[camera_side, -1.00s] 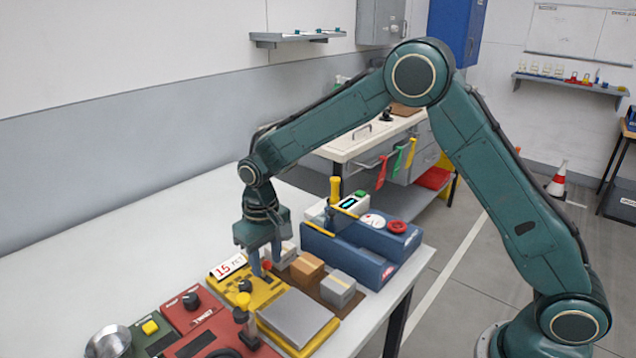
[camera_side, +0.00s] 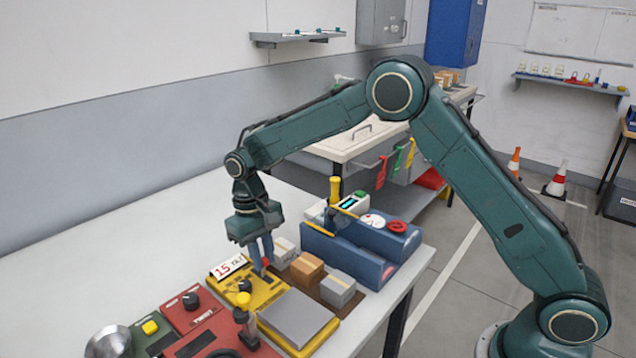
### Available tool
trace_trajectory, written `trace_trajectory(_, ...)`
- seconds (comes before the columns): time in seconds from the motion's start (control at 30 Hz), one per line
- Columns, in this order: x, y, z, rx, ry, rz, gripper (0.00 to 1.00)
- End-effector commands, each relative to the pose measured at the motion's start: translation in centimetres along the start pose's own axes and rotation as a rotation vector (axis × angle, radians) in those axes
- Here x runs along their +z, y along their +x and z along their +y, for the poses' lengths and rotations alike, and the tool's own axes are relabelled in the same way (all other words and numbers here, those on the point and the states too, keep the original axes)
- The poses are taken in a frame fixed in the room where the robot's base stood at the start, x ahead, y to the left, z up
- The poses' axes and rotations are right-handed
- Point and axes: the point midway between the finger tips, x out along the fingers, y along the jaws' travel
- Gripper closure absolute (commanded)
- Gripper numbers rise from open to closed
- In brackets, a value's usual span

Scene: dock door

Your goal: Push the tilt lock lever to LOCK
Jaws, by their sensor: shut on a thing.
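The yellow tilt unit (camera_side: 262,291) stands on the bench, with a white sign (camera_side: 229,266) reading 15 and a word I read as TILT. A black knob (camera_side: 245,285) is on its top. My gripper (camera_side: 262,268) points down over the back right of this unit, its fingers shut on the tilt lock lever. Only a small red part of the lever (camera_side: 265,262) shows at the fingers; the rest is hidden. The LOCK marking cannot be read from here.
A grey plate (camera_side: 297,318) lies on the unit's right front. Several small boxes (camera_side: 307,268) stand close to the right of my gripper, with a blue machine (camera_side: 370,250) behind them. A red unit (camera_side: 195,316) is to the left. The bench behind is clear.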

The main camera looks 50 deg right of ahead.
Motion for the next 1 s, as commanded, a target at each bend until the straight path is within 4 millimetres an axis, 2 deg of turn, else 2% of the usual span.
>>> trace_trajectory(0.6, -1.6, -0.2, -0.4, -0.006, -0.007, -0.189, 1.00)
trace_trajectory(1.0, -1.7, -0.3, -0.2, 0.001, -0.009, -0.212, 1.00)
